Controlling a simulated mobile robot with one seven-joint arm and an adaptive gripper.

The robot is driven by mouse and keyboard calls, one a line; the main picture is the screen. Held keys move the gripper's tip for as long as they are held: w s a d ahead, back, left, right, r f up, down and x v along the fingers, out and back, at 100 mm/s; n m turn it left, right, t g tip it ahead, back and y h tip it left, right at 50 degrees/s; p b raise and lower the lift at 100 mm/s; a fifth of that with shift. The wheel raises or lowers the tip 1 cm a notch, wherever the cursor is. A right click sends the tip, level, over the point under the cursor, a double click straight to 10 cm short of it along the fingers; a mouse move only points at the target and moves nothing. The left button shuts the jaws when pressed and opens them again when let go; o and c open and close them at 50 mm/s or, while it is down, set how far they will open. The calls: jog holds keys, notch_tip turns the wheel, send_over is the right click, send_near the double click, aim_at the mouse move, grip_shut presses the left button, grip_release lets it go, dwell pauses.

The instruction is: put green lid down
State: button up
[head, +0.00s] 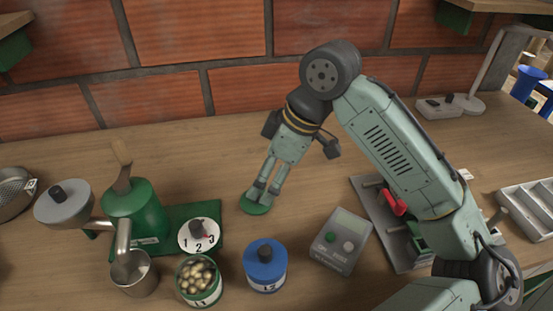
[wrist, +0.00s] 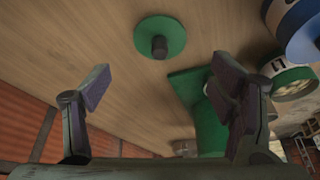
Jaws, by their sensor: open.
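The green lid (head: 251,208) is a flat round disc that appears to lie flat on the wooden counter, left of the grey scale. In the wrist view the lid (wrist: 176,32) shows whole, with its dark knob facing my gripper. My gripper (head: 265,189) points down just above the lid in the head view and partly covers it; the knob is hidden there. In the wrist view my gripper (wrist: 166,84) has its two fingers spread wide, with nothing between them, and the knob is apart from both fingers.
Left of the lid stand a green machine (head: 133,212) with a metal cup (head: 133,278) and a numbered dial (head: 199,237). An open can of beans (head: 199,284) and a blue-lidded jar (head: 265,268) are in front. The scale (head: 341,241) is to the right. The counter behind is clear.

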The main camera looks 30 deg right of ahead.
jog(key=v, duration=0.5)
jog(key=shift+r, duration=0.15)
jog(key=shift+s, duration=0.1)
